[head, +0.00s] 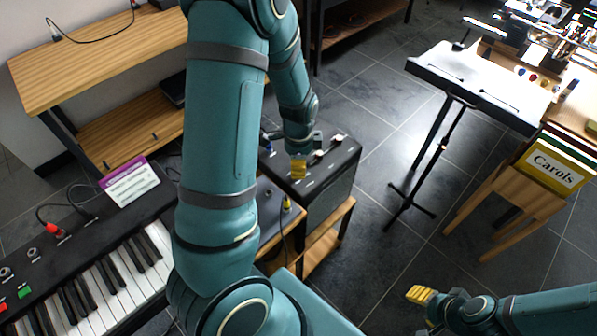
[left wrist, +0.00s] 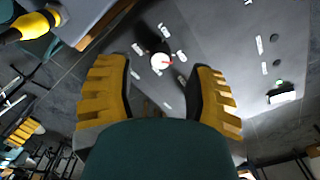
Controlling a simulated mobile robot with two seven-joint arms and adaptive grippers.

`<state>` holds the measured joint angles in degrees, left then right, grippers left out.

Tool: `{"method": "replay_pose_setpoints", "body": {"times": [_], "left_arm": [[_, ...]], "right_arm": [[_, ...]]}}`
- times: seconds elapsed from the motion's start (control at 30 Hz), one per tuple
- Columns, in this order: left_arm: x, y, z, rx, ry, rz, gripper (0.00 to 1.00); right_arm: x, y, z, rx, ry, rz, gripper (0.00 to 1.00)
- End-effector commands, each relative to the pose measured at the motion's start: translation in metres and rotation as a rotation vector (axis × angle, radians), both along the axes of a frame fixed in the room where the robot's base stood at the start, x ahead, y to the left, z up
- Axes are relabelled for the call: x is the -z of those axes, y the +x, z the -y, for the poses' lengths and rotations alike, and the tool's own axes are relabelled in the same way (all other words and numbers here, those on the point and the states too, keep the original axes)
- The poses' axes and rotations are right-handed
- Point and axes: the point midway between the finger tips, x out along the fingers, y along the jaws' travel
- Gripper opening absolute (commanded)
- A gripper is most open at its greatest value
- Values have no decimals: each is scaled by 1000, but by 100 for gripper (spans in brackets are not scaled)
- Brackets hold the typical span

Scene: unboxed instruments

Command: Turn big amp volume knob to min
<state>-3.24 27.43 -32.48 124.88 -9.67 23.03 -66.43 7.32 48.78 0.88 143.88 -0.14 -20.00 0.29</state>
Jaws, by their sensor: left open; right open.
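The big amp (head: 335,185) is a black box on a wooden stand in the middle of the head view. Its top panel carries knobs and printed labels. My left gripper (head: 298,168) is above this panel, its yellow fingers pointing down. In the left wrist view the panel (left wrist: 225,45) fills the upper right. A knob with a white top and red mark (left wrist: 160,62) shows between the open fingers, surrounded by small labels; I cannot tell whether they touch it. My right gripper (head: 420,296) is open and empty, low at the right, away from the amp.
A yellow plug (head: 287,203) on a cable stands beside the amp. A keyboard (head: 110,270) is at the lower left, a wooden shelf (head: 95,60) behind it. A music stand (head: 480,85) and a Carols book (head: 553,168) are at the right. Tiled floor is free between.

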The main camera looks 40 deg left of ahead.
Motion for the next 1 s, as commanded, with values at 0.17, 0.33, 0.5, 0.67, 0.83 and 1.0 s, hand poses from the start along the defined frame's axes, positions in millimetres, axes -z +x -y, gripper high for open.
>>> {"method": "replay_pose_setpoints", "body": {"times": [0.17,0.33,0.5,0.67,0.83,1.0], "left_arm": [[25,0,0,-1,0,-1,54],[34,0,0,0,0,0,54],[35,0,0,0,1,1,54],[35,0,0,0,1,1,46],[35,0,0,0,1,1,0],[34,0,0,-1,0,0,0]], "right_arm": [[8,2,0,0,-1,4,47],[10,2,0,1,-1,6,47],[10,2,0,1,-1,6,47],[10,2,0,1,-1,6,47],[10,2,0,1,-1,6,47],[10,2,0,1,-1,6,47]]}}
